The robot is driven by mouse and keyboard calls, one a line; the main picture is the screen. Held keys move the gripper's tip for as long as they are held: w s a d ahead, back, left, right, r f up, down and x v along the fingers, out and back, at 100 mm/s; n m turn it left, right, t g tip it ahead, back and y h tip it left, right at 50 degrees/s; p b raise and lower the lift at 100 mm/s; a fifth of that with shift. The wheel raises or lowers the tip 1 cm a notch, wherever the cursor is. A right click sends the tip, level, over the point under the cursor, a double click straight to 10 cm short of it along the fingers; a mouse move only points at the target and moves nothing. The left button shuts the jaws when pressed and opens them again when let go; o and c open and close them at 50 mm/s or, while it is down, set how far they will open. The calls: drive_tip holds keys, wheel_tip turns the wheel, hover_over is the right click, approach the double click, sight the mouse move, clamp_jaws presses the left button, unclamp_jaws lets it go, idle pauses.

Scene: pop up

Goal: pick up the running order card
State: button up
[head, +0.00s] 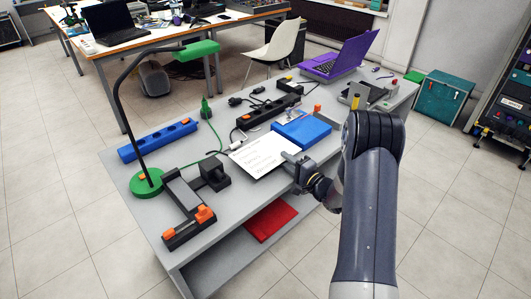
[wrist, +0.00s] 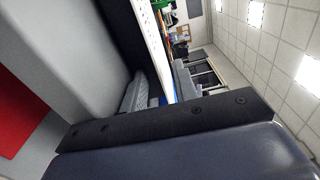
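The running order card (head: 258,156), a white sheet with lines of writing, shows near the front middle of the grey table in the head view. A thin white strip in the wrist view (wrist: 150,40) looks like it, seen almost edge-on. My gripper (head: 291,158) is at the card's right edge, its tips touching or just over that edge in the picture. I cannot tell whether the card lies between the fingers. A dark part of my gripper fills the bottom of the wrist view, and the finger gap is not clear.
A blue box (head: 303,130) lies just behind the card. Black power strips (head: 268,111), a black block (head: 214,174) and a green-based lamp (head: 146,182) stand around it. A red item (head: 270,219) lies on the lower shelf. Floor is open in front of the table.

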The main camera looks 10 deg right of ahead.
drive_tip(key=shift+c, duration=0.6)
clamp_jaws()
